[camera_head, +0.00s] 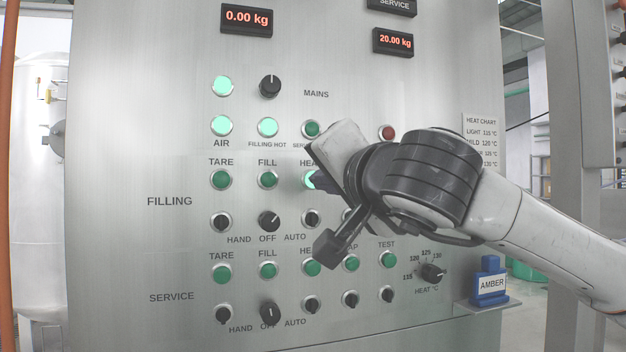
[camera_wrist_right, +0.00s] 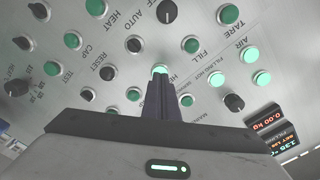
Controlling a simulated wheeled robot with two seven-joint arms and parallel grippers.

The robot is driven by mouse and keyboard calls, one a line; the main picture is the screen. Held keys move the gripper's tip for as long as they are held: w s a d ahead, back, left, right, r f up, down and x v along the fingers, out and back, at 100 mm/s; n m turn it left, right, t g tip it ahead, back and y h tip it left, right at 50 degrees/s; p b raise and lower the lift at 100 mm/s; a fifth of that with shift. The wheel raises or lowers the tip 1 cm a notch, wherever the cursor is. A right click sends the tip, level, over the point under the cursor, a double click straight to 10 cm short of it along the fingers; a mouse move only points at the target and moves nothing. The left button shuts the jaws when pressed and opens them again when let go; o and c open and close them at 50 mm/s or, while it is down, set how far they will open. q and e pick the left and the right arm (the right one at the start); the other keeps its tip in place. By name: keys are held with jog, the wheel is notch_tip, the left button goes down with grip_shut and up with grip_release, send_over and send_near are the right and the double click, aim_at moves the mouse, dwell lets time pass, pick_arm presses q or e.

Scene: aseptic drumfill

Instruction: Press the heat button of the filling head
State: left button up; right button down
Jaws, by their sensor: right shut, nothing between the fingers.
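The filling head's heat button (camera_head: 308,180) is in the FILLING row of the steel panel, right of the fill button. It glows bright green and is partly hidden by my right gripper. My right gripper (camera_head: 319,182) is shut and empty, with its fingertips at the right side of this button in the head view. In the right wrist view the lit heat button (camera_wrist_right: 160,68) shows just beyond the tips of the shut fingers (camera_wrist_right: 157,82). The tips look touching or very close; I cannot tell if the button is pushed in. My left gripper is not in view.
The fill button (camera_head: 268,179) and tare button (camera_head: 221,180) sit to the left, dark green. A selector knob (camera_head: 311,219) is below the heat button. The service row's heat button (camera_head: 312,261) is lower. A blue AMBER block (camera_head: 490,282) stands on a ledge at right.

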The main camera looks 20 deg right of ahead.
jog(key=shift+w, duration=1)
dwell(0.4)
jog(key=shift+s, duration=0.1)
jog(key=s+b, duration=0.2)
jog(key=s, duration=0.2)
jog(key=shift+s+b, duration=0.35)
jog(key=shift+s, duration=0.05)
dwell(0.5)
